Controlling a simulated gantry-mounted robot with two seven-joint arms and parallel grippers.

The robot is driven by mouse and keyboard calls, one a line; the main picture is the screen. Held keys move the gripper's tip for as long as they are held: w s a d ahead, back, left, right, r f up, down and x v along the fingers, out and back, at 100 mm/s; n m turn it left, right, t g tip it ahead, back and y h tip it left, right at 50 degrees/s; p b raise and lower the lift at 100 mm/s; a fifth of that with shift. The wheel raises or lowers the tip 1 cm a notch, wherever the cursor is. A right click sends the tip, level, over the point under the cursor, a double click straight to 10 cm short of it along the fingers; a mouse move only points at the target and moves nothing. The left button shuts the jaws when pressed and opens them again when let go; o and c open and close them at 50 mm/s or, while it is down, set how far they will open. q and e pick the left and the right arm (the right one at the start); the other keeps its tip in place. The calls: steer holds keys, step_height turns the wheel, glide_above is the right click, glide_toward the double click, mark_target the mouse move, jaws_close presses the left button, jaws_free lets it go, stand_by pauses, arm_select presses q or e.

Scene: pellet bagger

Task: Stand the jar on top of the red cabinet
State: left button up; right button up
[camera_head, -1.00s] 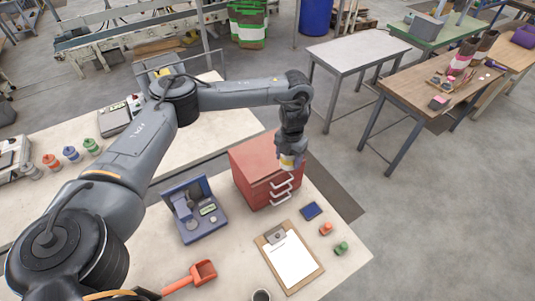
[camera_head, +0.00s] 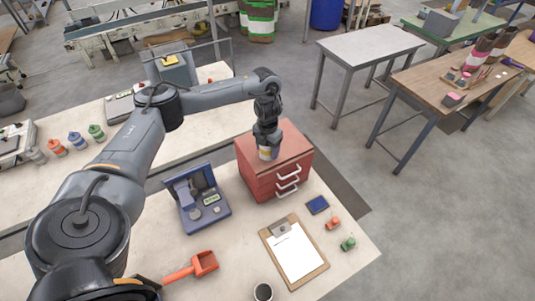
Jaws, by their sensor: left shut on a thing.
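The red cabinet (camera_head: 264,178) stands on the pale bench, with several drawers and pale handles facing right. My left gripper (camera_head: 267,147) points down over the cabinet top and is shut on the jar (camera_head: 268,154), a small jar with a yellow band and pale lower part. The jar is upright at the cabinet top; I cannot tell whether its base touches the surface. The gripper hides the upper part of the jar. My right gripper is not in view.
On the bench are an open blue case (camera_head: 197,198), an orange scoop (camera_head: 197,266), a clipboard (camera_head: 294,253), a dark blue pad (camera_head: 317,205), small red (camera_head: 333,223) and green (camera_head: 348,243) items and a dark cup (camera_head: 263,291). Much of the cabinet top is clear.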

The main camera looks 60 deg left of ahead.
arm_select(q)
steer(key=shift+f, duration=1.15)
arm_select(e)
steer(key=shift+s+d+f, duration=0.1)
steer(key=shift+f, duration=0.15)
arm_select(q)
steer(key=shift+f, duration=0.1)
steer(key=o, duration=1.4)
steer(key=shift+c, duration=0.2)
